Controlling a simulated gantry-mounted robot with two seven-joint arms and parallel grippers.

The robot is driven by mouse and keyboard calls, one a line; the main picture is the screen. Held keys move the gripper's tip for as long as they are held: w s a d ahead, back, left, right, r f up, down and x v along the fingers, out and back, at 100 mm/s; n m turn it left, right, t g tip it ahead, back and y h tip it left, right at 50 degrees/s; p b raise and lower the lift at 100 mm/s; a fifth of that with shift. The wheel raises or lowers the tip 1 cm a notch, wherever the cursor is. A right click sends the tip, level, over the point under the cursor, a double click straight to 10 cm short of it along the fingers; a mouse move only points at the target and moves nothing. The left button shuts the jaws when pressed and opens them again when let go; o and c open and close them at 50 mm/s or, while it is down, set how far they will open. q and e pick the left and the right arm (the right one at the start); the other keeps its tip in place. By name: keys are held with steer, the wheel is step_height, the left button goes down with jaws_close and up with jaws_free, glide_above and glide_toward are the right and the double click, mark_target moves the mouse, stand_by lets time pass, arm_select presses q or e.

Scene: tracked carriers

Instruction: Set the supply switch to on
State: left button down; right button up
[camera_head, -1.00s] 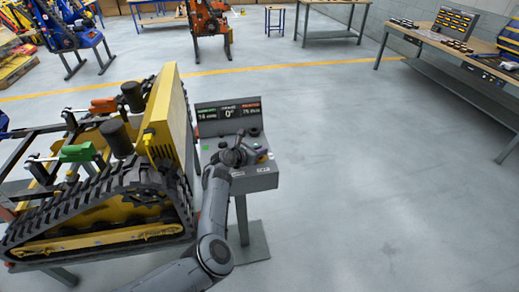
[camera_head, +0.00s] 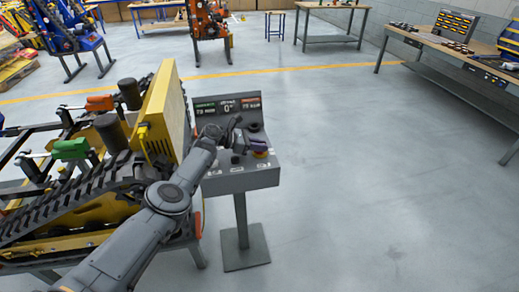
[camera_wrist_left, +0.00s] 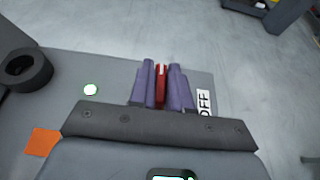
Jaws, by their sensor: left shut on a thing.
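The control console (camera_head: 240,181) stands on a post beside the tracked carrier. My left gripper (camera_head: 259,146) reaches over the right part of its sloped panel. In the left wrist view, the purple fingers of my left gripper (camera_wrist_left: 162,92) are shut on a red switch lever (camera_wrist_left: 161,84), which stands between them. The lever's base is hidden by the fingers and the gripper body. A white label reading OFF (camera_wrist_left: 204,102) lies just right of the fingers. Any ON label is not visible. My right gripper is not in view.
The yellow tracked carrier (camera_head: 160,118) stands close left of the console. Open floor lies to the right.

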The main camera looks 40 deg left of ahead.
arm_select(q)
steer(key=shift+f, duration=0.1)
steer(key=c, duration=1.2)
jaws_free()
steer(key=shift+o, duration=0.2)
steer(key=shift+s+a+r+p, duration=0.25)
steer(key=shift+r+p, duration=0.1)
steer(key=shift+p, duration=0.2)
steer(key=p+v, duration=0.5)
steer(key=v, duration=0.3)
steer(key=shift+s+r+p, duration=0.1)
steer(key=shift+s+p, duration=0.05)
steer(key=shift+p, duration=0.2)
steer(key=shift+v, duration=0.8)
